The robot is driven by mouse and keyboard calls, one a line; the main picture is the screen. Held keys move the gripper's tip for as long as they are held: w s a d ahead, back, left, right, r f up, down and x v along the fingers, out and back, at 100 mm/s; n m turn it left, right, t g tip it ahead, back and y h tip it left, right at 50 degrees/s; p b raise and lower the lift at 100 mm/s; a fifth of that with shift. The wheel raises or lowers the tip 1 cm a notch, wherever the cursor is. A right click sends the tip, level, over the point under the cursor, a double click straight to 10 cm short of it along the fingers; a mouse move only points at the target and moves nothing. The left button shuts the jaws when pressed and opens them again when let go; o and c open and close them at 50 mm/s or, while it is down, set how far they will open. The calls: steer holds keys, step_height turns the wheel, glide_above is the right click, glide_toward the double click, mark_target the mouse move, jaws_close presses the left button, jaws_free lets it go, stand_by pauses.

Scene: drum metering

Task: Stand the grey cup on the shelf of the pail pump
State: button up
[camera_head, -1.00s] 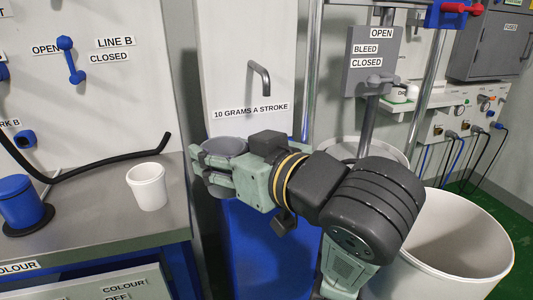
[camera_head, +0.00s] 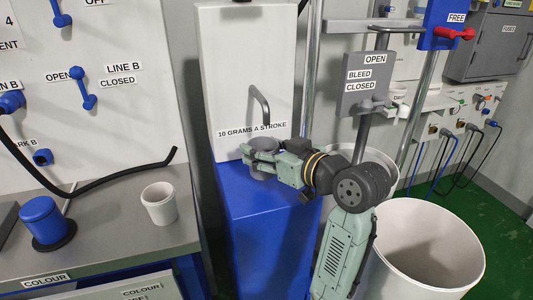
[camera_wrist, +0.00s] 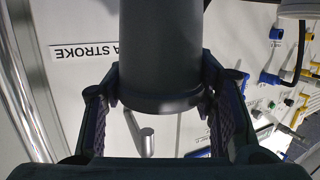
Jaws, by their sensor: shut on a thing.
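The grey cup (camera_head: 263,143) is held upright between the fingers of my gripper (camera_head: 256,154), which is shut on it. In the wrist view the cup (camera_wrist: 160,50) fills the upper middle between both fingers (camera_wrist: 160,100). The pail pump is a white box (camera_head: 240,60) labelled "10 GRAMS A STROKE" on a blue base (camera_head: 265,215).
A white cup (camera_head: 159,204) and a blue lidded pot (camera_head: 43,220) stand on the grey bench (camera_head: 115,245) to the left. A large white drum (camera_head: 430,240) stands at the right, near a grey "BLEED" panel (camera_head: 365,82). A black hose (camera_head: 100,183) lies along the bench.

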steer(key=shift+w+d, duration=0.15)
steer(key=shift+w, duration=0.15)
steer(key=shift+w+d+f+p, duration=0.1)
steer(key=shift+w+f+p, duration=0.1)
steer(key=shift+f, duration=0.45)
steer(key=shift+w+d+f+p, duration=0.1)
steer(key=shift+w+f, duration=0.05)
steer(key=shift+f, duration=1)
steer(key=shift+f, duration=0.35)
steer(key=o, duration=1.1)
steer(key=shift+r, duration=0.1)
steer(key=shift+o, duration=0.2)
steer(key=shift+r, duration=0.25)
steer(key=b+v, duration=0.1)
steer(key=v, duration=1.1)
steer(key=shift+b, duration=0.3)
